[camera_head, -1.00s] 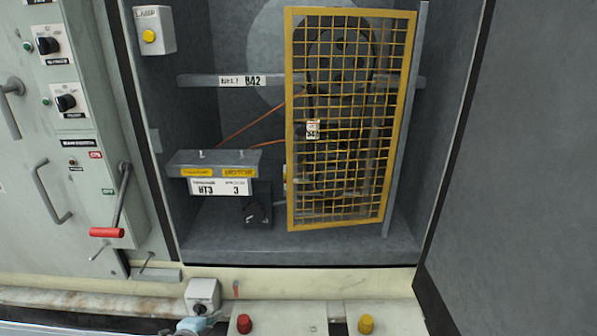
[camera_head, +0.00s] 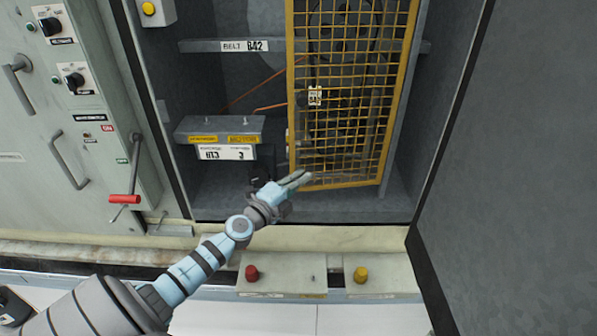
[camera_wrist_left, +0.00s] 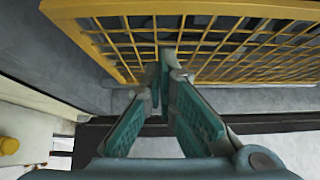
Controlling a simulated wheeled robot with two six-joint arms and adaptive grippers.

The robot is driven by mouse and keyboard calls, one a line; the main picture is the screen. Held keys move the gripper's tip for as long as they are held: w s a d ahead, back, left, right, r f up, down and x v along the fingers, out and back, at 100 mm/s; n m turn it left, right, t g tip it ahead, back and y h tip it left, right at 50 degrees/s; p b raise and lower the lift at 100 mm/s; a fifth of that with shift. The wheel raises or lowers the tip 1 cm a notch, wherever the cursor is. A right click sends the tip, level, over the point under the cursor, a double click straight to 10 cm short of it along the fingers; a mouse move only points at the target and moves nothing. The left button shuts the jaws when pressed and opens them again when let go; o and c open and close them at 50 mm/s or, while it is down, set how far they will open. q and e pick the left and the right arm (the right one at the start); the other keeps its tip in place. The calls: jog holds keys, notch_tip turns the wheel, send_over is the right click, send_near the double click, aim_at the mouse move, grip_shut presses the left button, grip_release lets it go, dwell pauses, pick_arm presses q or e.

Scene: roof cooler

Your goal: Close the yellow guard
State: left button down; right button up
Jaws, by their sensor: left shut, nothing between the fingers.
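The yellow guard (camera_head: 345,100) is a mesh panel in a yellow frame. It stands inside the grey cabinet, in front of dark pulleys and an orange belt, hinged side apparently at the right post. A white tag (camera_head: 315,96) hangs at its left part. My left gripper (camera_head: 304,177) is at the guard's lower left corner, fingers pointing toward it, shut and empty. In the left wrist view the guard (camera_wrist_left: 180,12) spans the top, and the shut fingertips (camera_wrist_left: 168,58) are at or just below its frame; I cannot tell if they touch. My right gripper is not in view.
A grey bracket box with labels (camera_head: 220,130) sits left of the guard. A switch panel (camera_head: 75,80) with a red-handled lever (camera_head: 124,199) stands at the left. A ledge with a red button (camera_head: 252,273) and yellow button (camera_head: 361,275) runs below. A grey door (camera_head: 530,150) stands right.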

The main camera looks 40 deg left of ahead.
pick_arm(q)
jog(key=shift+w+a+f+b, duration=0.25)
jog(key=shift+w+a, duration=0.15)
jog(key=shift+a, duration=0.15)
jog(key=shift+w+a+f+b, duration=0.1)
jog(key=shift+w+a+b, duration=0.1)
jog(key=shift+w+a, duration=0.25)
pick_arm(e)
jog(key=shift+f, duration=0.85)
pick_arm(q)
jog(key=shift+s, duration=0.1)
